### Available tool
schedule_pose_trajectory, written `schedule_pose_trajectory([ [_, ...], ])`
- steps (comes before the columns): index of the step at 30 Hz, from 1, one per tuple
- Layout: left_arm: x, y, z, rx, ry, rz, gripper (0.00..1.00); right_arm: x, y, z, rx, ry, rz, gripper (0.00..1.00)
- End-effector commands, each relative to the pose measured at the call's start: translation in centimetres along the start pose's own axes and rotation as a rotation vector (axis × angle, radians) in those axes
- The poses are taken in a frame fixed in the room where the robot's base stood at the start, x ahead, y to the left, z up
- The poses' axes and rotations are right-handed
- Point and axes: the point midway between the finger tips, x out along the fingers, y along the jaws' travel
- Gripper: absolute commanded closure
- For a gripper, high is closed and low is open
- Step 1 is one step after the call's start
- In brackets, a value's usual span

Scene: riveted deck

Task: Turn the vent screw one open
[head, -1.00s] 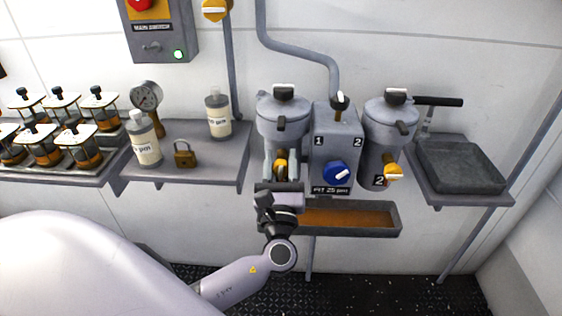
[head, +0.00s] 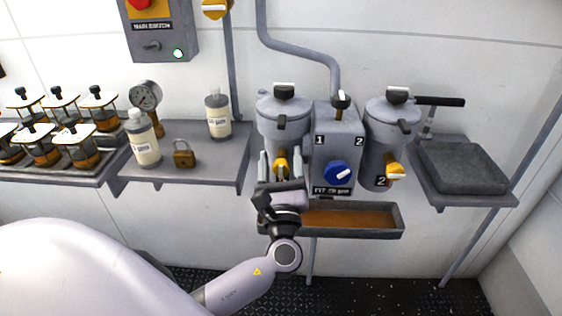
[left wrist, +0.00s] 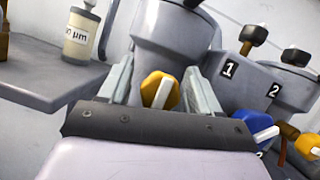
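Canister one (head: 283,125), a grey filter housing, hangs left of the box marked 1 and 2. A black knob with a pale top (head: 284,90) sits on its lid; no label shows which part is the vent screw. A yellow knob with a white bar (head: 281,165) is low on its front; this yellow knob also shows in the left wrist view (left wrist: 160,90). My left gripper (head: 281,160) is open, its fingers upright on either side of the yellow knob, with small gaps visible in the left wrist view (left wrist: 160,76). My right gripper is out of view.
The box (head: 337,150) has a blue selector (head: 337,173). Canister two (head: 387,145) with its own yellow knob (head: 395,171) is farther right. A drip tray (head: 400,219) is below. The left shelf (head: 213,160) holds bottles, a gauge and a padlock (head: 184,154).

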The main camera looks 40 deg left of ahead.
Motion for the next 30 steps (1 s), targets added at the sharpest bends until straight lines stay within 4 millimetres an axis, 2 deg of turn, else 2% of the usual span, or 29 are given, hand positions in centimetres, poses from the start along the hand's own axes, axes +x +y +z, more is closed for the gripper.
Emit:
schedule_pose_trajectory([
  [5, -0.7, 0.0, -0.1, 0.001, 0.002, -0.001, 0.37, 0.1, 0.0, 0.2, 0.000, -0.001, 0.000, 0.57],
  [12, -4.5, 0.0, -0.2, 0.000, 0.003, 0.000, 0.37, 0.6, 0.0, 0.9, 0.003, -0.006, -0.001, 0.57],
  [18, -6.8, 0.0, -0.1, -0.001, 0.002, 0.000, 0.37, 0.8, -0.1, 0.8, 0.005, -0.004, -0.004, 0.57],
  [30, -7.2, 0.0, 0.0, 0.000, 0.000, 0.000, 0.37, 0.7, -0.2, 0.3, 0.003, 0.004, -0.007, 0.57],
])
